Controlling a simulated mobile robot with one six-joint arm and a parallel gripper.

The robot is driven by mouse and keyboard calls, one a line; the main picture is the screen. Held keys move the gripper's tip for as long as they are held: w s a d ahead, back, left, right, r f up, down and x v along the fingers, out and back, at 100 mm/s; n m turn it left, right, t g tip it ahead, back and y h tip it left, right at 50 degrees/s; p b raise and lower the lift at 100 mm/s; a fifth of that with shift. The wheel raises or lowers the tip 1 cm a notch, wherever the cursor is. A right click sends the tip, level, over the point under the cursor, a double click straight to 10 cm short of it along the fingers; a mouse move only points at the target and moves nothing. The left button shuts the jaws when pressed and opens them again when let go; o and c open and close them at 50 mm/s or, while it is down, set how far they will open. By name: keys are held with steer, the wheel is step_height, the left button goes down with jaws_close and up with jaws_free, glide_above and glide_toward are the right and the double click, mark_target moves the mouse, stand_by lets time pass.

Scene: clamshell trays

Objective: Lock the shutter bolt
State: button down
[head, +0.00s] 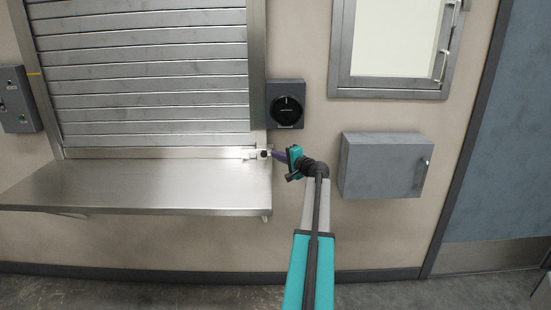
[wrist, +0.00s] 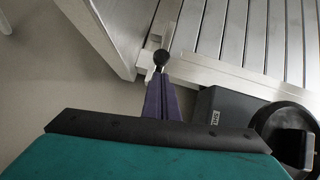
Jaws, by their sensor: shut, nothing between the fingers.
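The metal roller shutter (head: 150,80) is down, its bottom bar meeting the steel counter. The shutter bolt (head: 248,155) sits at the shutter's lower right corner, a small light metal piece with a black ball knob (wrist: 161,57). My gripper (head: 270,154) is shut and empty, coming from the right, with its purple fingers (wrist: 163,90) pointing at the knob. In the wrist view the fingertips are right at the knob; I cannot tell whether they touch it. How far the bolt is slid is too small to tell.
A steel counter (head: 140,186) juts out below the shutter. A dark box with a round rotary knob (head: 286,104) is on the wall just above my gripper. A grey wall cabinet (head: 384,165) is to the right, below a framed window (head: 392,90). A control box (head: 18,100) is at far left.

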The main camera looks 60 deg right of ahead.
steer(key=d+b+v, duration=0.1)
steer(key=v, duration=1)
steer(key=shift+s+d, duration=0.2)
steer(key=shift+s, duration=0.35)
